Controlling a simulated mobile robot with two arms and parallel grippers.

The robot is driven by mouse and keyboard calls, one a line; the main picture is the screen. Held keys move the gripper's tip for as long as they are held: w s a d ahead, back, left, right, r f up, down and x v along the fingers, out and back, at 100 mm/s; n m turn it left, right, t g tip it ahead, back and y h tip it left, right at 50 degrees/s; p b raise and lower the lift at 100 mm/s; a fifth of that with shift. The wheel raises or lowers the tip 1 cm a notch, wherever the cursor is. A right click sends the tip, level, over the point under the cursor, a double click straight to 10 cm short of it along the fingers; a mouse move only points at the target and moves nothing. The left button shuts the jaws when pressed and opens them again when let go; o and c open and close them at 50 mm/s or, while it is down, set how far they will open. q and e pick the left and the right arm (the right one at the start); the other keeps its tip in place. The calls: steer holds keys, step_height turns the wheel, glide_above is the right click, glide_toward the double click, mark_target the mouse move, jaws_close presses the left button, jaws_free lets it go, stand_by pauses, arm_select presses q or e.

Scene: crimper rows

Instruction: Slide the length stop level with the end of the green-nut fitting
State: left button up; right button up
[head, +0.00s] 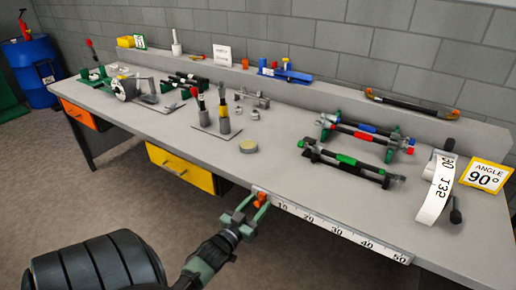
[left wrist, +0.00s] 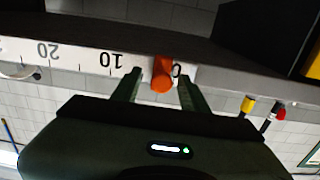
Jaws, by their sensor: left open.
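The length stop (head: 262,196) is a small orange-red block on the white ruler (head: 330,226) along the table's front edge. It sits near the zero end, left of the 10 mark. In the left wrist view, its orange knob (left wrist: 162,75) lies between the two fingers. My left gripper (head: 249,208) is open around the stop, with a gap at each finger. The green-nut fitting (head: 346,160) is on the front dark hose assembly, in a rack behind the ruler and right of the stop. My right gripper is not in view.
A second rack (head: 366,132) with blue and red nuts stands behind. A round tin (head: 248,146) sits left of the racks. A white tape roll (head: 437,190) and an angle sign (head: 484,175) are at the right. The tabletop between stop and front rack is clear.

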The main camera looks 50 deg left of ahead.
arm_select(q)
steer(key=v, duration=0.7)
steer(key=shift+s, duration=0.15)
steer(key=s+d+f+g+h, duration=0.1)
steer(key=s+d+f+g, duration=0.15)
steer(key=f, duration=0.65)
steer(key=s+d+f+m+g+h, duration=0.1)
steer(key=s+d+f+g, duration=0.2)
steer(key=f, duration=0.7)
steer(key=s+d+f+g+h, duration=0.1)
steer(key=s+d+f+g, duration=0.2)
steer(key=f, duration=0.6)
steer(key=s+d+f+m+g, duration=0.1)
steer(key=s+d+f, duration=0.3)
steer(key=s, duration=0.4)
steer(key=s+d+f+m+g+h, duration=0.1)
steer(key=s+d+f+g, duration=0.3)
steer(key=s+f, duration=0.3)
steer(key=s+d+f+m+g, duration=0.2)
steer(key=s+f, duration=0.4)
steer(key=s, duration=0.4)
steer(key=d+g, duration=0.1)
steer(key=d, duration=0.1)
steer(key=shift+d, duration=0.3)
